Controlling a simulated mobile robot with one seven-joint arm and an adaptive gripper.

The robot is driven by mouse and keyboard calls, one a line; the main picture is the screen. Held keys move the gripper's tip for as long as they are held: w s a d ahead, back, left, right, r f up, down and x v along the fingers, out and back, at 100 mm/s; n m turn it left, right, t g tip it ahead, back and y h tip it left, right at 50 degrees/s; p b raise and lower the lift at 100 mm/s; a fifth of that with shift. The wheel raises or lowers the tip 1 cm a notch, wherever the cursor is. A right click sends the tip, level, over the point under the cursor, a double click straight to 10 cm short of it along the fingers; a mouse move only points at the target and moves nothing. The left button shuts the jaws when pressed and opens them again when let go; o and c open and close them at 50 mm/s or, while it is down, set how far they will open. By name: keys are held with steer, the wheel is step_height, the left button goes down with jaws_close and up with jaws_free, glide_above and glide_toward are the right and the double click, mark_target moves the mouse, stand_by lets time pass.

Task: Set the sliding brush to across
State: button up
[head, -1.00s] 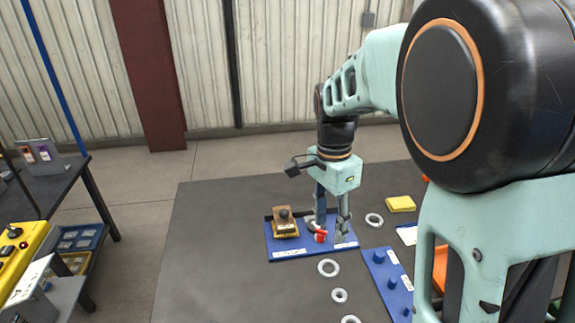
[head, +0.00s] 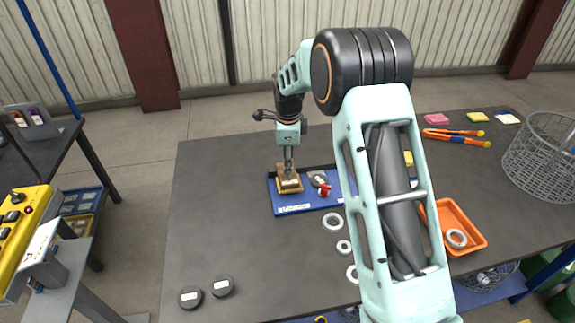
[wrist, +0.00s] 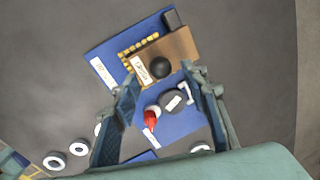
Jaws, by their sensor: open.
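The sliding brush is a brown wooden block (head: 289,174) with yellow bristles and a pale label, at the left end of a blue board (head: 300,209). In the wrist view the brush (wrist: 180,46) has a round black knob on top, a dark block at one end and bristles along one side. My gripper (head: 288,162) points down over the brush in the head view and partly hides it. In the wrist view its two fingers (wrist: 168,92) are apart with nothing held, and the knob shows just beyond the fingertips. I cannot tell whether they touch it.
Several pale rings (head: 332,222) lie nearby. An orange tray (head: 470,222) and wire basket (head: 540,150) are at right.

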steer(key=shift+w+f, duration=0.2)
steer(key=shift+f, duration=0.85)
steer(key=shift+w+f, duration=0.2)
steer(key=shift+f, duration=0.8)
steer(key=shift+c, duration=0.3)
jaws_close()
